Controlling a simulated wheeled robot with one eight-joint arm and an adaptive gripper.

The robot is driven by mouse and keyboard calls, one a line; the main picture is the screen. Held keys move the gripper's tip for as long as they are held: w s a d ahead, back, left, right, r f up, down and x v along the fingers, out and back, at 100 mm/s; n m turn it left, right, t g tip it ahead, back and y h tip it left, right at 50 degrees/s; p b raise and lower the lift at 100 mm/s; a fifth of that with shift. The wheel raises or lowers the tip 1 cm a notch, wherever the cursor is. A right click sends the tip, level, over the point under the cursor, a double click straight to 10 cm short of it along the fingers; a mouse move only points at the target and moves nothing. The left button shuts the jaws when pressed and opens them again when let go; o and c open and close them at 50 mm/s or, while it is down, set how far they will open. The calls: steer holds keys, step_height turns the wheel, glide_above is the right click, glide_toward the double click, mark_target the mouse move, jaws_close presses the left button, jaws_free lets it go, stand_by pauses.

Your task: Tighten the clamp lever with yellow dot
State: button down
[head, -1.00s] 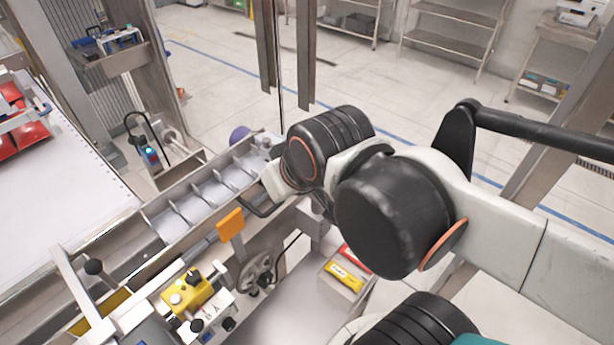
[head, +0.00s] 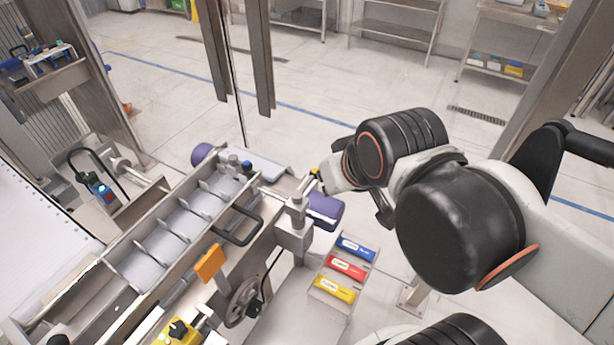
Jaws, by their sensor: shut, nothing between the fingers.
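A small yellow spot (head: 314,173) shows in the head view, beside the left end of my white wrist link. It appears to sit on a clamp lever near the top of a metal post clamp (head: 296,205). The lever's shape is too small and partly covered to make out. My gripper (head: 384,211) shows only as a dark tapered part below my wrist, mostly hidden by my arm. It is shut and empty, right of the post clamp and apart from it.
A divided metal conveyor (head: 170,240) runs along the left, with a black handle (head: 238,226) and an orange flag (head: 209,262). A purple cylinder (head: 324,209) lies behind the post. A rack of blue, red and yellow boxes (head: 345,268) stands below. A handwheel (head: 243,303) is nearby.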

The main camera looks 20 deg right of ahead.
mark_target(307, 184)
steer(key=w+d+f+n+g+y+p, duration=0.1)
steer(key=w+n+g+p, duration=0.2)
steer(key=w, duration=1.4)
steer(key=shift+w+f+n+g+y+p, duration=0.2)
steer(key=shift+w+n+g+y+p, duration=0.15)
steer(key=shift+n+p, duration=0.6)
steer(key=shift+s+n, duration=0.15)
steer(key=shift+n, duration=0.1)
steer(key=b+x, duration=0.4)
steer(key=x, duration=0.6)
steer(key=shift+f, duration=0.25)
steer(key=s, duration=0.1)
steer(key=s+d+r, duration=0.1)
steer(key=s+d, duration=0.1)
steer(key=shift+s+r, duration=0.15)
steer(key=shift+s, duration=0.15)
